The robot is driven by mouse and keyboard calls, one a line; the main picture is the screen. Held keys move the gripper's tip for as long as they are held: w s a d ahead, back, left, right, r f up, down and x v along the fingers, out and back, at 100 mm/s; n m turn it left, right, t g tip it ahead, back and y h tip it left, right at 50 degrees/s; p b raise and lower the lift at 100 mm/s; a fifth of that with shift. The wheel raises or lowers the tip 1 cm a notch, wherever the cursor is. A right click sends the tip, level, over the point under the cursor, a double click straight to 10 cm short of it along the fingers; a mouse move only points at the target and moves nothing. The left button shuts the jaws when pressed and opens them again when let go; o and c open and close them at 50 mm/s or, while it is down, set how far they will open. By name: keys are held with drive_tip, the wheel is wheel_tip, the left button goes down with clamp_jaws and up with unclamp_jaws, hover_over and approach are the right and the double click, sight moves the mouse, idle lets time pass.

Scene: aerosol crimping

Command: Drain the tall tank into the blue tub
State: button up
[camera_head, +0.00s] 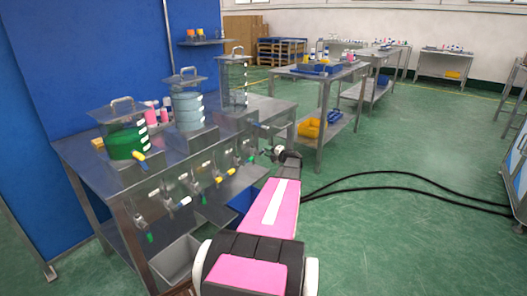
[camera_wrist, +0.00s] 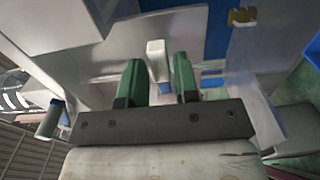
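The tall tank (camera_head: 234,82) is a clear, narrow vessel with a lid and handle, at the right end of the steel bench's row of tanks. The blue tub (camera_head: 243,201) is on the lower shelf, partly hidden by my arm. Several valves with coloured levers (camera_head: 218,176) line the bench front. In the wrist view my gripper (camera_wrist: 158,78) is open, its two green fingers apart. A white lever (camera_wrist: 156,56) shows between and beyond the fingertips; I cannot tell whether either finger touches it. In the head view my arm hides most of my gripper.
A tank with green liquid (camera_head: 126,143) and one with pale blue liquid (camera_head: 187,110) stand left on the bench. A grey tub (camera_head: 178,262) sits low at the front. Black cables (camera_head: 400,178) cross the green floor, which is otherwise open to the right.

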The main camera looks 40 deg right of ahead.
drive_tip(key=v, duration=0.7)
drive_tip(key=shift+s, duration=0.1)
idle(0.4)
